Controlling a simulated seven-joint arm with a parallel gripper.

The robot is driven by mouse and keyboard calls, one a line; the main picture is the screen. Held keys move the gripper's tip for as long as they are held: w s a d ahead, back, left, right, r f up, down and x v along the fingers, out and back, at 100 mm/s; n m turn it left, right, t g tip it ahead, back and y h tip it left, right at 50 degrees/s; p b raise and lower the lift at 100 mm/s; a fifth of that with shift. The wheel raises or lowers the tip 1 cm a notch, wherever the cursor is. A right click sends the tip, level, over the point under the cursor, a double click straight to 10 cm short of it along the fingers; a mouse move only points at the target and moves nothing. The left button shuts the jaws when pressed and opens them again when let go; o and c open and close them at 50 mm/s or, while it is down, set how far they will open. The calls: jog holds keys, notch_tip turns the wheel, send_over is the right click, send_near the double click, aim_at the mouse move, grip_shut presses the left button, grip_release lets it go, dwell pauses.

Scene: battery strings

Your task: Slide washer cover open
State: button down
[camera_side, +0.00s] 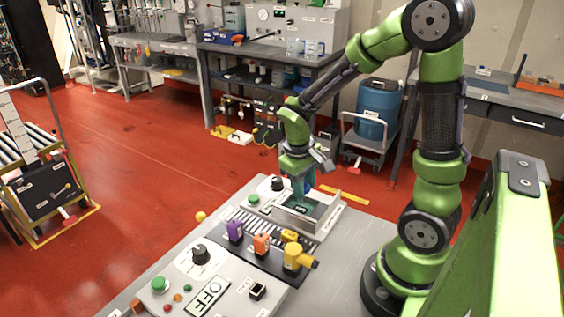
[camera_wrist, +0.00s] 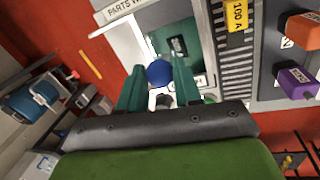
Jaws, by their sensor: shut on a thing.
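The parts washer (camera_side: 325,222) is a light metal box at the far end of the grey bench in the side view. In the wrist view its rim carries a label starting "PARTS WA" (camera_wrist: 122,8), and a dark green area (camera_wrist: 178,45) shows inside the pale frame. A round blue knob (camera_wrist: 159,73) sits at the near edge of the washer, between my fingers. My gripper (camera_wrist: 158,82) has its two teal fingers on either side of this knob and is shut on it. In the side view my gripper (camera_side: 301,190) points down at the washer; the cover's outline is partly hidden.
A dark panel holds a purple plug (camera_side: 235,230), an orange plug (camera_side: 262,243) and a yellow connector (camera_side: 297,257) close to the washer. A control panel with a black dial (camera_side: 200,254) and an OFF sign (camera_side: 208,298) is nearer. Red floor lies beyond the bench.

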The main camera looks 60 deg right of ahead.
jog(key=d, duration=0.8)
jog(key=shift+d, duration=0.25)
jog(key=c, duration=0.8)
grip_release()
jog(key=shift+a, duration=0.1)
jog(key=a+r, duration=0.1)
jog(key=r, duration=0.4)
jog(key=a+r, duration=0.1)
jog(key=r, duration=0.5)
jog(key=a+r, duration=0.1)
jog(key=r, duration=0.4)
jog(key=shift+w+a+r, duration=0.1)
jog(key=shift+w+r, duration=0.2)
